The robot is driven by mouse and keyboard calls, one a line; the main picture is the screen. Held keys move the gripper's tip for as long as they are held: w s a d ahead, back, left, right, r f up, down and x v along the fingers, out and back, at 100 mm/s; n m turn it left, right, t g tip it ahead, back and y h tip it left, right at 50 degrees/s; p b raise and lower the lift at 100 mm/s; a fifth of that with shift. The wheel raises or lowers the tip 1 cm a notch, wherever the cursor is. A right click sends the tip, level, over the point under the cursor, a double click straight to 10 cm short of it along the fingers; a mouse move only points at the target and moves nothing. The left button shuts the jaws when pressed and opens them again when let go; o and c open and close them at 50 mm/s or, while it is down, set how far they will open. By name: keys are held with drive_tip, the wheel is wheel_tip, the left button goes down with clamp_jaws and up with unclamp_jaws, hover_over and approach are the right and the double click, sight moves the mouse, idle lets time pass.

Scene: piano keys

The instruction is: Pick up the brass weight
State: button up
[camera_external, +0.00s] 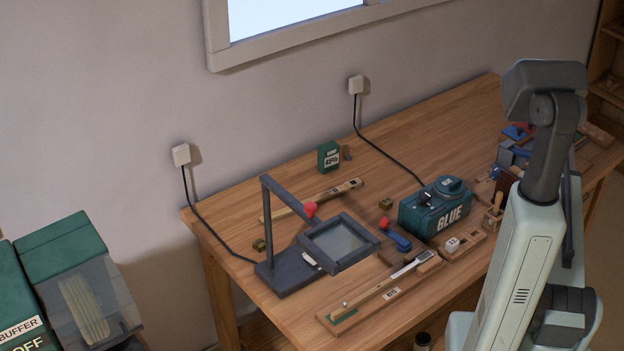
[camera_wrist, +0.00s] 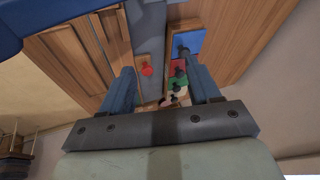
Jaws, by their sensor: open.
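I cannot tell for certain which thing is the brass weight. A small, dull brass-coloured block (camera_external: 386,203) sits on the wooden bench, left of the green glue machine. A similar small block (camera_external: 259,245) sits near the bench's left side, by the grey framed stand. Neither shows clearly in the wrist view. My gripper (camera_wrist: 161,82) is open in the wrist view, its two blue-grey fingers apart with nothing held between them. In the external view my arm rises at the right, and I cannot make out the gripper there.
The glue machine (camera_external: 436,211) and the grey stand with its framed pane (camera_external: 341,239) stand on the bench (camera_external: 435,136). A long wooden key piece (camera_external: 378,293) lies near the front edge. Black cords run to the wall. The back middle of the bench is mostly clear.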

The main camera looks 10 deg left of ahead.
drive_tip(key=s+a+n+g, duration=0.1)
drive_tip(key=s+a+n, duration=0.25)
drive_tip(key=a, duration=0.95)
drive_tip(key=n+g, duration=0.4)
drive_tip(key=n, duration=1)
hover_over(386, 201)
drive_tip(key=f, duration=0.8)
drive_tip(key=shift+w+d+f, duration=0.2)
drive_tip(key=shift+d+f, duration=0.05)
drive_tip(key=shift+m, duration=0.25)
drive_tip(key=shift+s+a+f, duration=0.1)
drive_tip(key=shift+s+f, duration=0.05)
drive_tip(key=shift+f, duration=1.2)
drive_tip(key=shift+s+a+f, duration=0.1)
drive_tip(key=shift+f, duration=1.2)
drive_tip(key=c, duration=1.1)
